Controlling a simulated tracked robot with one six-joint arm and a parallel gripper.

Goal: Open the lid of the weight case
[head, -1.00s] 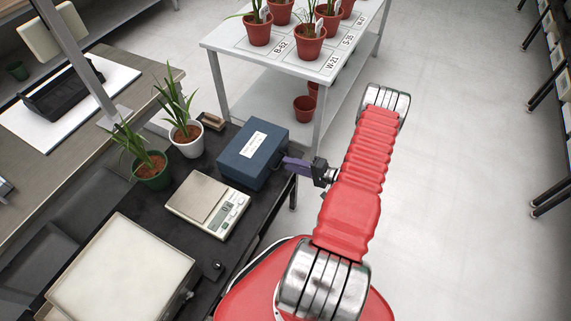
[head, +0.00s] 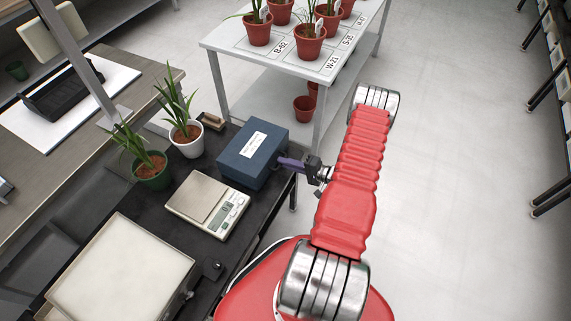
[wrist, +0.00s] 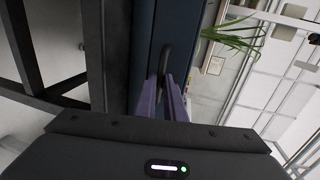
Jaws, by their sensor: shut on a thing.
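The weight case (head: 262,160) is a blue box with a white label on its lid. It stands on the black bench top, and its lid looks closed. In the wrist view the case (wrist: 143,40) is a dark blue face, seen sideways, with a dark handle (wrist: 166,58) on it. My gripper (head: 284,162) reaches the right side of the case. In the wrist view its purple fingers (wrist: 165,92) are shut on the handle. The fingertips in the head view are small, and the handle is mostly hidden there.
A scale (head: 208,200) stands just left of the case. A white pot (head: 187,140) and a green pot (head: 153,173) with plants are behind it. A white-topped tray (head: 118,275) is at the front. A white table (head: 228,52) with red pots stands beyond.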

